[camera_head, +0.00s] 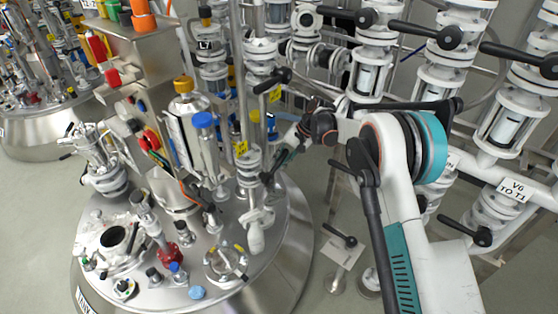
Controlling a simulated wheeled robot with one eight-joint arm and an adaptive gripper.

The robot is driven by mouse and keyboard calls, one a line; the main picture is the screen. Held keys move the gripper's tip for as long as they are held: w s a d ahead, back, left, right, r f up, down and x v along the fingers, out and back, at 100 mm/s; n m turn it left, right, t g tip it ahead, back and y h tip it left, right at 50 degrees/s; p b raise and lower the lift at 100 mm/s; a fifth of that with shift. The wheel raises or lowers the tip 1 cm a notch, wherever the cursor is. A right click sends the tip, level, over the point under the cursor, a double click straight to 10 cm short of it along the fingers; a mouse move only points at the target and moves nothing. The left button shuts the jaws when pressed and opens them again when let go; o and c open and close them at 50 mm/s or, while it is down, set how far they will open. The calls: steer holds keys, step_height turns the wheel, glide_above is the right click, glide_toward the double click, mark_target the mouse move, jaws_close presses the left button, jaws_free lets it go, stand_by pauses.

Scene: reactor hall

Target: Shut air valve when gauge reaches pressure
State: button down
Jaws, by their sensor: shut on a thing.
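My gripper (272,173) is at the middle of the picture, at the end of my white and teal arm. It points down and left at a white pipe valve (251,175) above the steel reactor lid. Its fingers are shut on a small dark valve handle beside that pipe; the handle is mostly hidden by the fingers. Which valve is the air valve cannot be told from a label. No gauge dial can be made out clearly, so no pressure reading shows.
White pipes with black levers (427,33) fill the right side. A labelled pipe (514,188) reads V6 TO T1. Grey floor is free at left.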

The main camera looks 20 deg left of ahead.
steer(key=shift+w+d+f+g, duration=0.15)
steer(key=shift+w+f+g, duration=0.05)
steer(key=shift+f+g, duration=0.25)
steer(key=shift+f, duration=0.1)
steer(key=c, duration=1.5)
jaws_free()
steer(key=shift+w, duration=0.1)
steer(key=shift+o, duration=0.2)
step_height(320, 180, up, 10)
steer(key=shift+r, duration=0.2)
